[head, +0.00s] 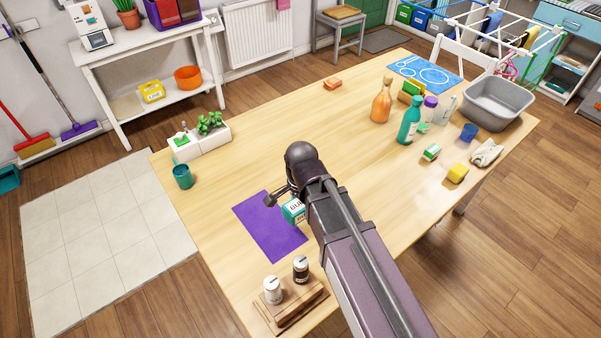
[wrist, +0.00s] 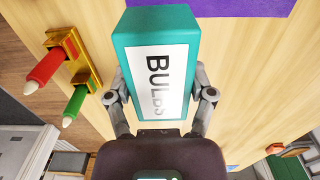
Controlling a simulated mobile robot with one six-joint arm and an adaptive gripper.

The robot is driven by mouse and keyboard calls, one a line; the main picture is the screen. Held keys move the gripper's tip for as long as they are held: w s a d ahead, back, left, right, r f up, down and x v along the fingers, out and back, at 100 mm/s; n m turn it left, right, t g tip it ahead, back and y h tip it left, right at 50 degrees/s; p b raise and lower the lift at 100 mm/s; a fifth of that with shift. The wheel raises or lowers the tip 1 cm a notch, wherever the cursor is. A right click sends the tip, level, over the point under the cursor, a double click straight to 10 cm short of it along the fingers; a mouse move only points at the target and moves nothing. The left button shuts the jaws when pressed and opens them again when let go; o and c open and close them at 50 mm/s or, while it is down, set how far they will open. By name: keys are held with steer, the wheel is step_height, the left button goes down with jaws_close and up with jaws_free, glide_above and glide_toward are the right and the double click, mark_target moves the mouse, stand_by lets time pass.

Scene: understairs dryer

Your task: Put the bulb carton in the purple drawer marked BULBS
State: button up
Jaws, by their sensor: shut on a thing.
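The bulb carton (wrist: 160,75) is a teal box with a white label reading BULBS. It sits between the two fingers of my gripper (wrist: 163,92), which is shut on its sides. In the head view the carton (head: 293,211) shows at the right edge of a purple mat (head: 268,228), partly hidden by my gripper (head: 283,203) and arm. I cannot tell how high it is above the table. No purple drawer marked BULBS can be made out in either view.
A white shelf unit (head: 130,50) stands at back left.

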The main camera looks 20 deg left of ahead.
mark_target(301, 212)
steer(key=shift+f+b, duration=1.35)
steer(key=shift+f, duration=0.45)
steer(key=w+a, duration=0.3)
steer(key=w+a+f+b, duration=0.1)
steer(key=w+a, duration=0.2)
steer(key=w, duration=0.1)
steer(key=w+a, duration=0.3)
steer(key=w, duration=0.1)
steer(key=shift+a+f, duration=0.15)
steer(key=shift+a, duration=0.25)
steer(key=shift+w+a, duration=0.3)
steer(key=shift+w, duration=0.05)
steer(key=shift+w+a+f+b, duration=0.2)
steer(key=shift+f+b, duration=0.1)
steer(key=shift+b, duration=0.15)
steer(key=shift+d+f+b, duration=0.1)
steer(key=shift+f+b, duration=1.45)
steer(key=shift+f, duration=0.1)
